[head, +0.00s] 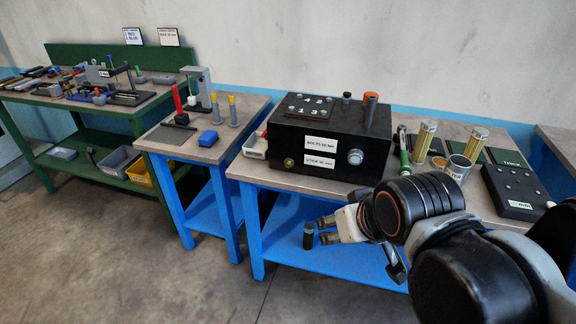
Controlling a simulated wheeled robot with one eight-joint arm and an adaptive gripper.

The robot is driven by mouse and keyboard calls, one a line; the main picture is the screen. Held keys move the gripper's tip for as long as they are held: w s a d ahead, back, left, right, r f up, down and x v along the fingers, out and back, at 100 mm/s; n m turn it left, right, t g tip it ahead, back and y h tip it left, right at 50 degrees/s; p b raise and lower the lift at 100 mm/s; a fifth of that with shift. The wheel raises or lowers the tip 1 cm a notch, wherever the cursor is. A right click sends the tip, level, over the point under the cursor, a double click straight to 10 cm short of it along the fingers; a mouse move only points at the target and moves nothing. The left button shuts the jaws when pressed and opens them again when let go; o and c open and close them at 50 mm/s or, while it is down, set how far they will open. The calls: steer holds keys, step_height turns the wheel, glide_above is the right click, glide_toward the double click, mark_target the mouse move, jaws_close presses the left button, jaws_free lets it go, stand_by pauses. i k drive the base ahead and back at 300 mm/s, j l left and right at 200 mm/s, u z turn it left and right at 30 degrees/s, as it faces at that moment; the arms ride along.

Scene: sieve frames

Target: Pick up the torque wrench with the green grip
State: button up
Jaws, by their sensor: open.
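A tool with a green grip (404,158) stands or leans on the right-hand workbench, just right of the large black box. It looks like the torque wrench, but it is small here and I cannot make out its full shape. My gripper (323,230) is open and empty, pointing left in front of the bench's front edge. It is apart from the green-gripped tool, to its lower left in the picture. My arm covers part of the bench's right front.
The black box (328,141) fills the bench's left half. Brass-coloured cylinders (423,142), a metal cup (458,167) and a black plate (515,190) stand right of the tool.

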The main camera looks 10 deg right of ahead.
mark_target(401, 128)
steer(key=i+l+z, duration=0.15)
steer(key=i+l, duration=0.15)
steer(key=l, duration=0.2)
steer(key=i+l+z, duration=0.1)
steer(key=i+l, duration=0.2)
steer(key=l, duration=0.15)
steer(key=i+l+z, duration=0.15)
steer(key=i+l, duration=0.15)
steer(key=l, duration=0.15)
